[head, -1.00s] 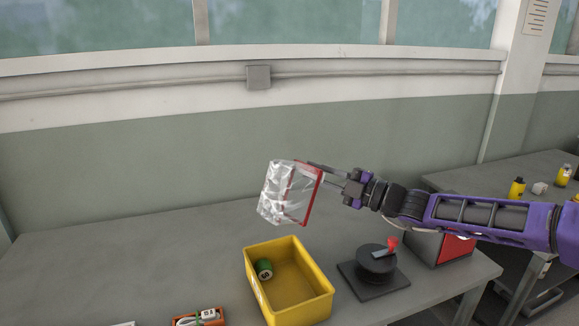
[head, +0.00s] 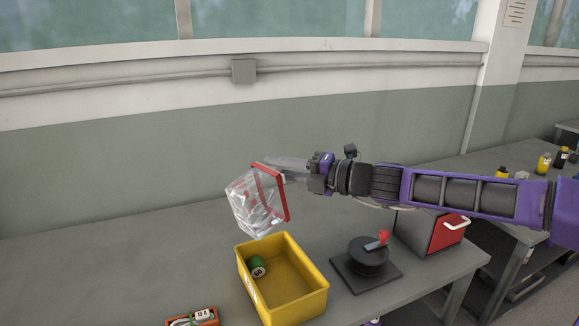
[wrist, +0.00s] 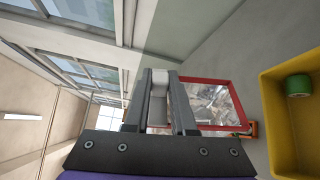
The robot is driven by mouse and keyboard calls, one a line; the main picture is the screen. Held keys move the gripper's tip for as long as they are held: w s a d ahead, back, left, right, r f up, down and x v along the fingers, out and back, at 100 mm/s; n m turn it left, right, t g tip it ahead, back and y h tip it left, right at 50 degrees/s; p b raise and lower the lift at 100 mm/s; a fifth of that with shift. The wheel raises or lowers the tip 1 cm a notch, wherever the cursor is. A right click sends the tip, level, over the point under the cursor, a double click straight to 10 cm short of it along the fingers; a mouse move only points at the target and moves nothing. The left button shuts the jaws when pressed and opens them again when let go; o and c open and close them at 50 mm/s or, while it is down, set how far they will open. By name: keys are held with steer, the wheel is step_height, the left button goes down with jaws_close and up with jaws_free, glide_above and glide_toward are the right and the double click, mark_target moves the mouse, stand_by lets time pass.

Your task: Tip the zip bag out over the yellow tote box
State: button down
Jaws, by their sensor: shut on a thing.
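The zip bag (head: 252,205) is clear and crinkled with a red edge. My gripper (head: 284,170) is shut on its red-edged end and holds it up, tilted, above the back of the yellow tote box. The wrist view also shows the bag (wrist: 215,105) beyond the finger ends, its red rim around a clear, crumpled middle. The yellow tote box (head: 318,290) stands on the bench, open at the top. A green cylinder (head: 257,267) lies inside it at the left. Whether anything is inside the bag is not clear.
A black round device with a red knob (head: 369,256) stands on a plate right of the tote. A red and grey box (head: 432,232) is further right. A small orange tray (head: 193,318) sits at the front left.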

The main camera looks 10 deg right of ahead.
mark_target(244, 214)
steer(key=s+a+f+n+h+b, duration=0.1)
steer(key=n, duration=0.1)
steer(key=s+a+f+n+b, duration=0.1)
steer(key=a+b, duration=0.1)
steer(key=s+a+n+h+b, duration=0.1)
steer(key=s+a+n, duration=0.1)
steer(key=shift+f+n+h+b, duration=0.3)
steer(key=shift+f, duration=0.1)
steer(key=a+f+n, duration=0.1)
steer(key=s+f+n+h, duration=0.1)
steer(key=n, duration=0.1)
steer(key=s+a+f+n+t+h+b, duration=0.1)
steer(key=f, duration=0.1)
steer(key=shift+s+a+f, duration=0.1)
steer(key=shift+a, duration=0.25)
steer(key=shift+s+a+f+n+t+h, duration=0.2)
steer(key=shift+a+f+n+h, duration=0.05)
steer(key=shift+f+n, duration=0.25)
steer(key=shift+s+a+f+n+t+h, duration=0.15)
steer(key=shift+a+f+n+t+h, duration=0.1)
steer(key=shift+f+n, duration=0.25)
steer(key=shift+d+r, duration=0.1)
